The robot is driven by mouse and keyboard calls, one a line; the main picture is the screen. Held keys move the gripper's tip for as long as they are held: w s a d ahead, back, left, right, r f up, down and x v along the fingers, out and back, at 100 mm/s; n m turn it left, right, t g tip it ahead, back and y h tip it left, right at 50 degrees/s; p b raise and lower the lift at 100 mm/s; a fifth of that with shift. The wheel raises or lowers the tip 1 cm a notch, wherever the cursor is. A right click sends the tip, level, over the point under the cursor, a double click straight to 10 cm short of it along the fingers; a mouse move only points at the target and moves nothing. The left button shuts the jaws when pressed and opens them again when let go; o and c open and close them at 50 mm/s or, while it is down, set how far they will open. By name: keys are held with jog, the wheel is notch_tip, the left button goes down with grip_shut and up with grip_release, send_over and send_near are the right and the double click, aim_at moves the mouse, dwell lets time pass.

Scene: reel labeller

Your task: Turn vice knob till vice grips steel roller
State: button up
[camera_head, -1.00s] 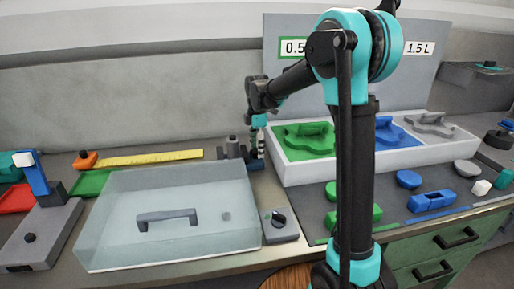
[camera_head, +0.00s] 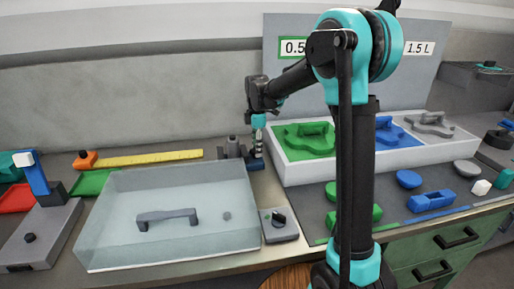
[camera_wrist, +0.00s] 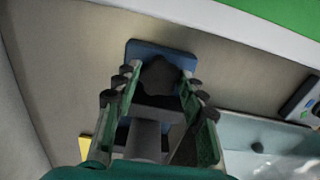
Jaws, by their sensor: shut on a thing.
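The vice (camera_head: 255,166) stands on the bench behind the clear-lidded box, with a blue base that also shows in the wrist view (camera_wrist: 160,50). Its dark lobed knob (camera_wrist: 158,76) lies between the fingers of my gripper (camera_wrist: 157,84). My gripper (camera_head: 258,152) points down at the vice's right end and is shut on the knob. The grey steel roller (camera_head: 233,143) stands upright at the vice's left part. In the wrist view the roller (camera_wrist: 145,138) is close to the dark jaw (camera_wrist: 158,114); I cannot tell whether both jaws touch it.
The clear-lidded box (camera_head: 120,230) fills the bench front, with a small switch box (camera_head: 280,226) beside it. A white tray (camera_head: 290,173) with coloured shapes stands close right of my gripper. A yellow ruler (camera_head: 150,158) lies to the left. The wall is behind.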

jog(key=m, duration=0.9)
jog(key=shift+s, duration=0.1)
dwell(0.4)
jog(key=o, duration=1.1)
jog(key=shift+o, duration=0.2)
jog(key=shift+r, duration=0.1)
notch_tip(320, 180, up, 12)
